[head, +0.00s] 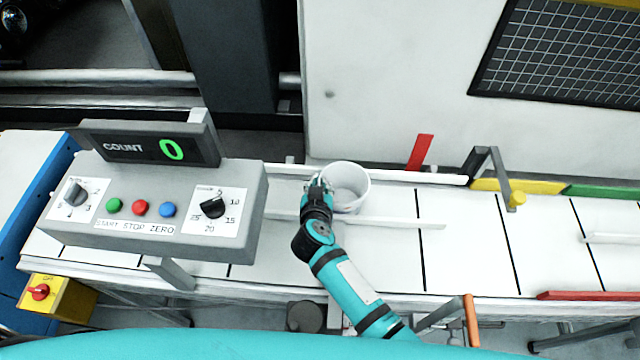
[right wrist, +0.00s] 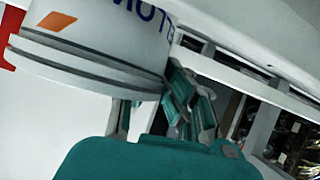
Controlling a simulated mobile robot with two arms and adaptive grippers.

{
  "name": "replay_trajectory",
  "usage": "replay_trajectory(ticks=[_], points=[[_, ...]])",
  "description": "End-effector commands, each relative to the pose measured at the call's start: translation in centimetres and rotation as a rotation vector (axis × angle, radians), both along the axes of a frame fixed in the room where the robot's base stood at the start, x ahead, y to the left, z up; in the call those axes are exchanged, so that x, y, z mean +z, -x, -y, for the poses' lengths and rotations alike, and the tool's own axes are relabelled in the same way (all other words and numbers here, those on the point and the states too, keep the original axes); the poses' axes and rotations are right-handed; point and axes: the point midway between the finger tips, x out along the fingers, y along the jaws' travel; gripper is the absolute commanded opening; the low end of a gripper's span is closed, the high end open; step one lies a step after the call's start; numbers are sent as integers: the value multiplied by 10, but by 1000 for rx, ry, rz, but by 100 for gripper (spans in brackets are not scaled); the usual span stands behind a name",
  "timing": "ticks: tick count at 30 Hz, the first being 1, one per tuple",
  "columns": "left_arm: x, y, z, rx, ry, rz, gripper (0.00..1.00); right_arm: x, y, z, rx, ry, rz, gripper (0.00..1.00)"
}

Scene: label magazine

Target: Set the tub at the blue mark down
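The white tub (head: 352,203) is open at the top and looks empty, over the white conveyor between its rails. My right gripper (head: 318,184) is at the tub's left side and appears shut on its rim. In the right wrist view the tub (right wrist: 95,45) fills the upper left, with grey bands, an orange mark and part of some lettering. The right fingers (right wrist: 165,105) show at its banded edge, partly hidden by it. Whether the tub's base touches the conveyor cannot be told. No blue mark can be made out. My left gripper is not in view.
A grey control box (head: 160,205) with a green 0 count stands at the left over the conveyor (head: 470,245). A red marker (head: 420,152) stands behind the rail. The belt between tub and bracket is clear.

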Motion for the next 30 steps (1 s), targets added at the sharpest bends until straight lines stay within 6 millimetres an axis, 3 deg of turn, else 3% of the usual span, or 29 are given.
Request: replay_trajectory(ticks=[1,8,19,30], points=[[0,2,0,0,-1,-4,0,-2,0,0,1,2,0,0],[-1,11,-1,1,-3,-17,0,-1,0,0,0,1,0,29],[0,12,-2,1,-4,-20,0,4,5,0,0,-1,-1,29],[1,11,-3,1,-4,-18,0,37,72,0,0,-1,-2,29]])
